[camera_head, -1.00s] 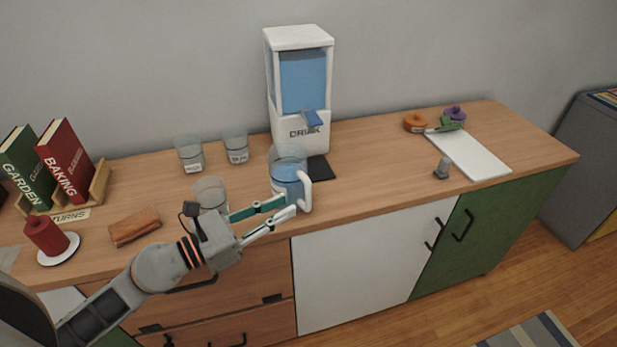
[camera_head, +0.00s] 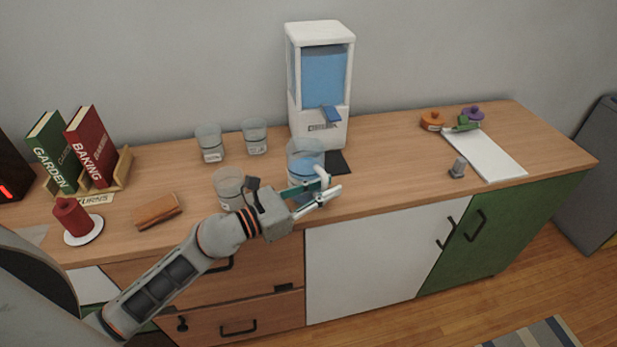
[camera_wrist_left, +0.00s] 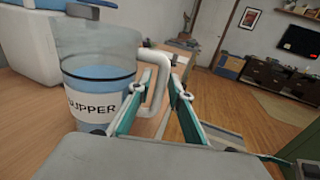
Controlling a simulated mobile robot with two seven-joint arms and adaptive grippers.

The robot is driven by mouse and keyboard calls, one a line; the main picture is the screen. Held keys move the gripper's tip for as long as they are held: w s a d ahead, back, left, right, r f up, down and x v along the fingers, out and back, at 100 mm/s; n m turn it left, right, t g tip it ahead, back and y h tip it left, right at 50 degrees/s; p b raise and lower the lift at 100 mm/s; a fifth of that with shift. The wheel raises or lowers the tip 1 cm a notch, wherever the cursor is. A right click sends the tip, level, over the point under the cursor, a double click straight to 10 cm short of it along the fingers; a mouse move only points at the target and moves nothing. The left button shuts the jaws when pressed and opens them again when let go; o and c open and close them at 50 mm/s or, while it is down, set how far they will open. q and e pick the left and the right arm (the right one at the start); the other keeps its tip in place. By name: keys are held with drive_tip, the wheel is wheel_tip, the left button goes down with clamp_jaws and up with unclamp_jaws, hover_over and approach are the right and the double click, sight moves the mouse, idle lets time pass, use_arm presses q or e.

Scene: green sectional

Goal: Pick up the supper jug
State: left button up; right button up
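The supper jug (camera_head: 305,159) is a clear jug with blue liquid and a white handle, standing upright on the wooden counter before the drink dispenser. In the left wrist view the jug (camera_wrist_left: 97,75) fills the left side, and its label reads SUPPER. My left gripper (camera_head: 330,184) reaches in from the left at the jug's front, its fingers by the handle. In the wrist view the left gripper (camera_wrist_left: 172,72) is open, fingers apart, with the handle (camera_wrist_left: 160,85) at or between them. Contact cannot be told. My right gripper is not in view.
The drink dispenser (camera_head: 321,90) stands behind the jug. A clear cup (camera_head: 229,186) is close to my left gripper, and two more cups (camera_head: 209,143) stand behind. Books, a red candle and a brown case are at left. A white board (camera_head: 487,155) lies at right.

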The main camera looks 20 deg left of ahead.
use_arm(q)
clamp_jaws()
drive_tip(key=shift+r, duration=0.1)
drive_tip(key=shift+r+p, duration=0.3)
drive_tip(key=shift+r, duration=0.2)
wheel_tip(320, 180, up, 19)
drive_tip(key=p, duration=0.7)
